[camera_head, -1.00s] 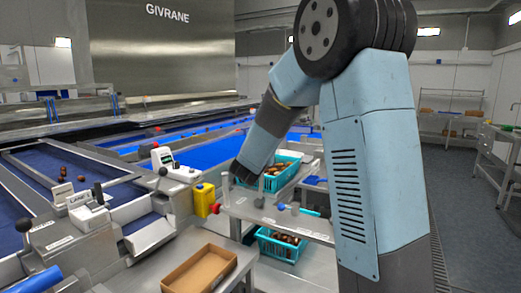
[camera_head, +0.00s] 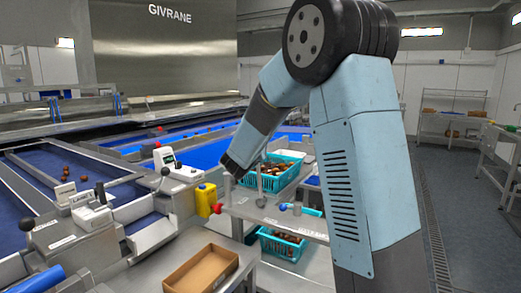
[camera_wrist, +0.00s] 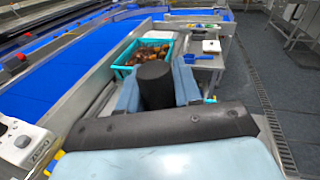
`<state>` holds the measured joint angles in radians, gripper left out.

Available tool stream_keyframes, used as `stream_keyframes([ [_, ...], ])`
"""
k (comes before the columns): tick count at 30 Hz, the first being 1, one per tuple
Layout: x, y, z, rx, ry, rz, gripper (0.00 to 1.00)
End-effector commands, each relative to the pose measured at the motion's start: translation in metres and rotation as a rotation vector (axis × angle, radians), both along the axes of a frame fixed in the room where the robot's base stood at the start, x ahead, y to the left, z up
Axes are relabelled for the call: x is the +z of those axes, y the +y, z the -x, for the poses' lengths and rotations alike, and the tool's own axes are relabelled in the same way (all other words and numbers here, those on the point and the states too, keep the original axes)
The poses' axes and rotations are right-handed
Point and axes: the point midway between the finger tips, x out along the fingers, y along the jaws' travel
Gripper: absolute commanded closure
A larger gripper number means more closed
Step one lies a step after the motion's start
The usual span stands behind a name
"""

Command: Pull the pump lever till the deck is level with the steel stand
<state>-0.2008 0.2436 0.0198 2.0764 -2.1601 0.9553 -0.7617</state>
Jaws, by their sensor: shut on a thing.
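My gripper (camera_wrist: 156,90) is shut on a black cylindrical grip (camera_wrist: 155,76), which I take to be the pump lever's handle, in the wrist view. One blue-grey finger is on each side of it. In the head view my gripper is at the dark end of the forearm, above the left end of a steel surface (camera_head: 262,214); the grip cannot be made out there. A teal crate of dates (camera_head: 289,181) stands behind the gripper and shows beyond the fingers in the wrist view (camera_wrist: 121,67). I cannot tell the deck from the steel stand, or compare their heights.
A yellow container (camera_head: 205,200) stands left of the steel surface. An open cardboard box (camera_head: 172,286) lies in front, and a second teal crate (camera_head: 283,248) sits lower down. Blue conveyors (camera_head: 215,152) run behind and left.

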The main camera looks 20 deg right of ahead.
Motion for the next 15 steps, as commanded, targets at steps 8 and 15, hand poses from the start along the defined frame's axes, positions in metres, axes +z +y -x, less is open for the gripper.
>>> stream_keyframes([
  [8,-0.004,0.013,-0.01,0.006,0.047,0.044,1.0],
  [15,-0.009,0.029,-0.026,0.006,0.128,0.125,1.0],
])
